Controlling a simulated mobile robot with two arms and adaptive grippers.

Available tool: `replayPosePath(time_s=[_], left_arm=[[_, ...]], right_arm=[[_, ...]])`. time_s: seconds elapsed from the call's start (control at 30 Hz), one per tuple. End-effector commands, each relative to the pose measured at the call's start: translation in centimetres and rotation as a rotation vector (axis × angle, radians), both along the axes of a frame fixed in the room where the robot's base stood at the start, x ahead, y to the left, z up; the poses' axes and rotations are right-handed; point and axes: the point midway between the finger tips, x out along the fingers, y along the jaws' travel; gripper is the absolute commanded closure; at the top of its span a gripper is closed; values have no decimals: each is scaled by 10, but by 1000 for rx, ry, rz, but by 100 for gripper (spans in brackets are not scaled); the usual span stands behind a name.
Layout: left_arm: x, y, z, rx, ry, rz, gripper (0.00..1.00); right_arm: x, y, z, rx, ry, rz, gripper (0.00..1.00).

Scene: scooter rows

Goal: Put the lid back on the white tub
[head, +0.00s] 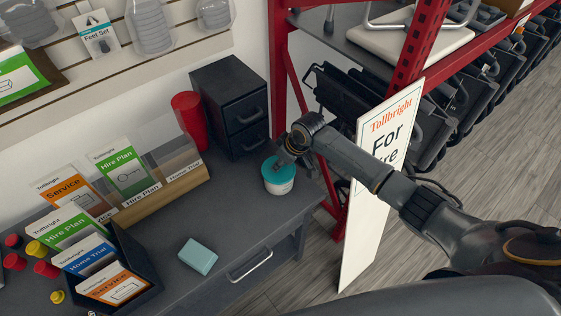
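The white tub (279,187) stands on the dark grey desk near its right end. The teal lid (271,171) is at the tub's top and covers its opening from this angle. I cannot tell whether the lid is seated or slightly above the rim. My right gripper (284,162) comes in from the right and points down at the lid's far right part. Its fingers are small and dark, partly merged with the lid, so their grip is unclear. My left gripper is not in view.
A black drawer unit (230,103) and a red cup (188,120) stand behind the tub. A teal block (198,257) lies at the desk's front. Leaflet holders fill the left. A "For Hire" sign (376,195) and red rack (412,62) stand right. The mid-desk is clear.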

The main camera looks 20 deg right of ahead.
Motion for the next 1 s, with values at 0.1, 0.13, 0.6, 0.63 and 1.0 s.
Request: replayPosePath(time_s=[0.1, 0.13, 0.6, 0.63, 1.0], left_arm=[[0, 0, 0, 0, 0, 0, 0], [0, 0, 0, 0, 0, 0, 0], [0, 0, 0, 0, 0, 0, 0], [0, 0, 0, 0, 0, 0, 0], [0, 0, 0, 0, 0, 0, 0]], right_arm=[[0, 0, 0, 0, 0, 0, 97], [0, 0, 0, 0, 0, 0, 97], [0, 0, 0, -1, 1, 0, 51], [0, 0, 0, -1, 1, 0, 45], [0, 0, 0, -1, 1, 0, 29]])
